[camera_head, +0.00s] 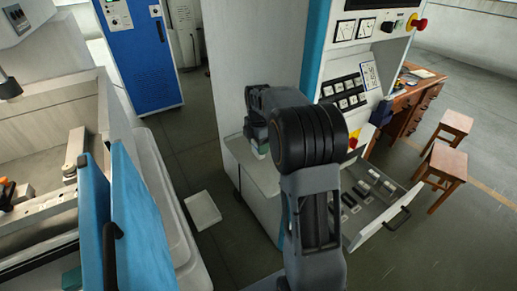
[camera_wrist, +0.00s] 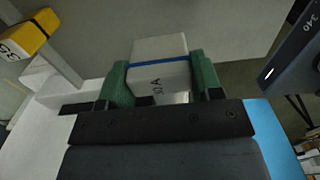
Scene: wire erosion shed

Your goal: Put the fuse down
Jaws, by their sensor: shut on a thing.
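The fuse (camera_wrist: 160,64) is a white block with a blue band and dark lettering that looks like "30 A". In the wrist view it sits between the green fingers of my gripper (camera_wrist: 160,82), which is shut on it. In the head view my gripper (camera_head: 259,143) is beside the tall white and blue machine cabinet, above its pale ledge (camera_head: 258,176). The fuse is mostly hidden there by my arm. I cannot tell whether the fuse touches a surface.
An open drawer (camera_head: 388,224) with several small white and dark pieces juts out at the cabinet's lower right. A yellow block marked with digits (camera_wrist: 30,34) is at the upper left of the wrist view. Wooden stools (camera_head: 446,166) and a desk (camera_head: 408,96) stand right.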

